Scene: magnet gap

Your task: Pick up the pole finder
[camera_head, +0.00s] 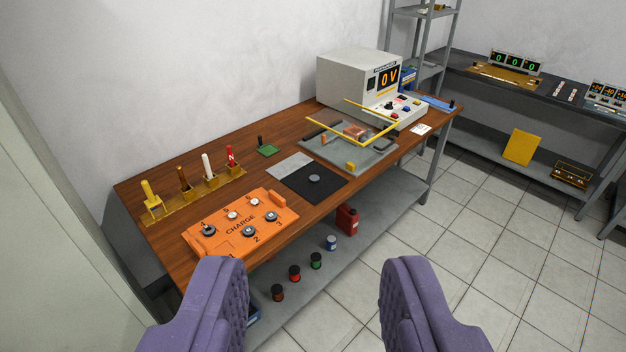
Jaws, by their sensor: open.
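My gripper (315,264) is open and empty. Its two purple padded fingers stand wide apart at the bottom of the view, in front of the wooden table's near edge. A yellow rack (197,192) at the table's left holds upright tools. They are a yellow tool (151,193), a brown tool (184,178), a white tool (207,166) and a red tool (230,157) with a white mark like an N. The red one may be the pole finder, but I cannot tell for sure. The rack is beyond my left finger, well apart from it.
An orange CHARGE panel (215,239) with knobs lies at the wooden table's (262,190) near left. A black mat (325,186) with a grey disc, a yellow-barred fixture (372,156) and a grey meter (345,85) reading 0 V stand farther right. Tiled floor (490,230) is clear at right.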

